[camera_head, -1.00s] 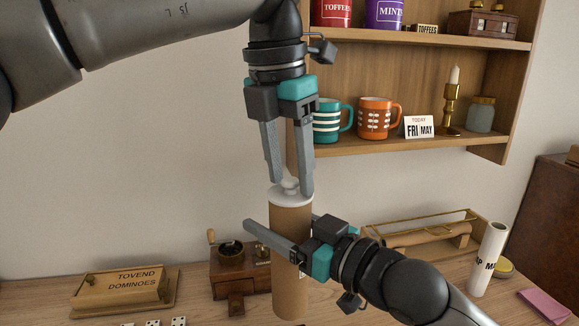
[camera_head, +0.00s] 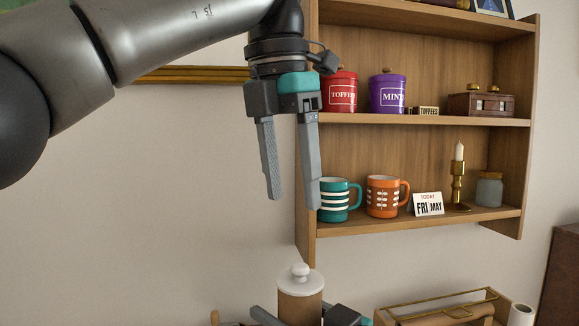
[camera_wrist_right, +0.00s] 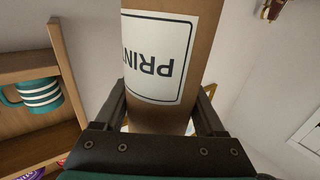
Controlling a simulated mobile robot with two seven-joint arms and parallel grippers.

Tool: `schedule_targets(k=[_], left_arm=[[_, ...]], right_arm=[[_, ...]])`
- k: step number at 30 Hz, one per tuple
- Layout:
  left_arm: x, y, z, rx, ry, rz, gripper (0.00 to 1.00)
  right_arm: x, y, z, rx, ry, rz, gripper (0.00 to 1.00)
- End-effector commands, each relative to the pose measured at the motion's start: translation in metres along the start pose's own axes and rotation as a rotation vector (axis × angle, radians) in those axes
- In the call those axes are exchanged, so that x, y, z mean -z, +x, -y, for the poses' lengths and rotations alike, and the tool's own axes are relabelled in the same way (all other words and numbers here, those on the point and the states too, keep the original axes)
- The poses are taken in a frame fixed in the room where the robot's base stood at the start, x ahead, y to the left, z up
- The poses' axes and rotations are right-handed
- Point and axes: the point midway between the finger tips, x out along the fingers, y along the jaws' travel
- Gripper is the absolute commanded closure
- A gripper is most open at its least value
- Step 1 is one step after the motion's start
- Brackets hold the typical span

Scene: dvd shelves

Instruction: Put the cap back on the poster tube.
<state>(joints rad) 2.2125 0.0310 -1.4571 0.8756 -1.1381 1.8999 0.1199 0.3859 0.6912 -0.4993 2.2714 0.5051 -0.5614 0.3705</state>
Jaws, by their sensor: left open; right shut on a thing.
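The brown cardboard poster tube (camera_head: 299,312) stands upright at the bottom of the head view. Its white cap (camera_head: 299,282), with a round knob, sits on the tube's top end and looks level. My left gripper (camera_head: 293,203) is open and empty, pointing down, clear above the cap. My right gripper (camera_wrist_right: 160,112) is shut around the tube, a finger on each side, below a white label reading "PRINT" in the right wrist view. In the head view only the top of the right gripper shows. The tube's lower part is out of frame.
A wooden wall shelf (camera_head: 420,120) stands right of my left gripper. It holds a teal mug (camera_head: 335,201), an orange mug (camera_head: 383,197), a candlestick (camera_head: 458,185) and canisters. A wooden rack (camera_head: 440,307) and a white roll (camera_head: 521,314) are at lower right.

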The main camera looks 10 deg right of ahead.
Motion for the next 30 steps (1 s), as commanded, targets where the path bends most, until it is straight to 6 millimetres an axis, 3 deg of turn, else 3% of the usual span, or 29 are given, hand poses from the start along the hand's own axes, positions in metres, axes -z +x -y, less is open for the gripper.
schedule_targets(k=[9, 30], left_arm=[[0.000, -0.018, 0.001, 0.001, 0.000, 0.001, 0.37], [0.000, -0.017, -0.002, 0.006, -0.001, 0.004, 0.37]], right_arm=[[0.001, 0.000, 0.000, 0.000, -0.001, -0.002, 1.00], [0.001, 0.000, 0.000, 0.000, 0.000, -0.002, 1.00]])
